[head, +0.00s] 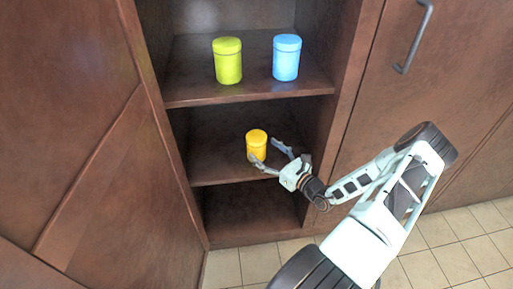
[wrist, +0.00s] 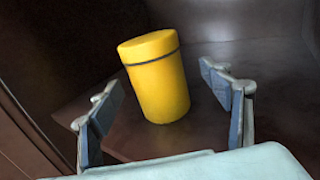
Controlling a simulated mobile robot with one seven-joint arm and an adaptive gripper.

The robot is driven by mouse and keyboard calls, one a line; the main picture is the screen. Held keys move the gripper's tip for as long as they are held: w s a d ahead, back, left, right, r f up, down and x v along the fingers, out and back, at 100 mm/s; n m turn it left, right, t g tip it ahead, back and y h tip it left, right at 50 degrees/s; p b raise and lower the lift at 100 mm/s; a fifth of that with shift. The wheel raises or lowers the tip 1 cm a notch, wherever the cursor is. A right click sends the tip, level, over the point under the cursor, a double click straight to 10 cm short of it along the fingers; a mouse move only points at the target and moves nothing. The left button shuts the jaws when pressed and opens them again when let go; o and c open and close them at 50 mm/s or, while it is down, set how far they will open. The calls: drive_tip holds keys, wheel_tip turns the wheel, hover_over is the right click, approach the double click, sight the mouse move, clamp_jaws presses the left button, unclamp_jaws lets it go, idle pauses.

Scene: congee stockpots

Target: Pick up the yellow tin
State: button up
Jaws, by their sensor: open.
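The yellow tin (head: 257,145) stands upright on the middle shelf of the open cabinet in the head view. In the wrist view the yellow tin (wrist: 157,80) is ahead of my gripper, with its lid and a dark band below it visible. My gripper (head: 269,158) is open at the right of the tin in the head view. In the wrist view its two fingers (wrist: 165,112) are spread wide, one on each side of the tin's lower part. The tin looks a little beyond or just between the fingertips, and I see no contact.
A green tin (head: 228,61) and a blue tin (head: 286,58) stand on the shelf above (head: 190,93). The cabinet's right side wall (head: 345,90) is close to my gripper. An open door (head: 110,190) is at the left. The lowest compartment (head: 250,210) looks empty.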

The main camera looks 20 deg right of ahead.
sight(257, 144)
drive_tip(key=x, duration=0.4)
drive_tip(key=shift+a+r+b, duration=0.15)
drive_tip(key=shift+a+b, duration=0.15)
drive_tip(key=shift+b, duration=0.1)
drive_tip(key=shift+r, duration=0.1)
drive_tip(key=c, duration=1.5)
